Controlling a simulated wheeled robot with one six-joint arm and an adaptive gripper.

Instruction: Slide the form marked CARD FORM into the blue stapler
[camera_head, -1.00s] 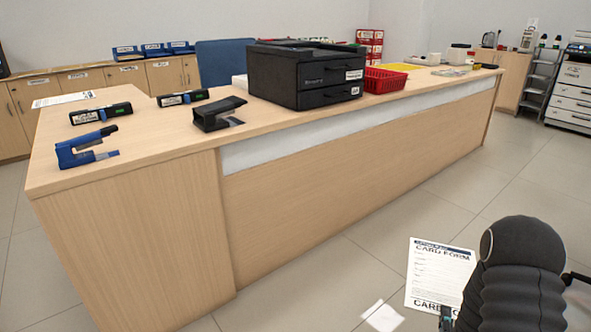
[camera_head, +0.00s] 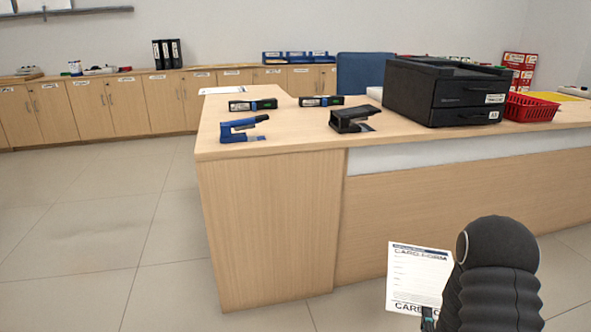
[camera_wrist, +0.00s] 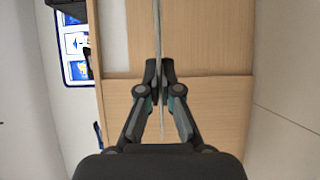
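The CARD FORM (camera_head: 418,275) is a white printed sheet, held upright in front of the counter, below its top. My gripper (camera_wrist: 161,75) is shut on the form. The form shows edge-on as a thin pale strip in the wrist view (camera_wrist: 157,30). In the head view my dark arm hides part of the form's right side, and only a bit of the gripper (camera_head: 428,318) shows. The blue stapler (camera_head: 240,128) stands on the counter's near left corner, well left of and above the form. A black stapler (camera_head: 354,119) stands to its right.
The wooden counter (camera_head: 270,220) fills the middle. Two labelled black devices (camera_head: 252,104) lie behind the staplers. A black tray unit (camera_head: 440,92) and a red basket (camera_head: 530,107) stand to the right. The floor (camera_head: 90,230) left of the counter is clear.

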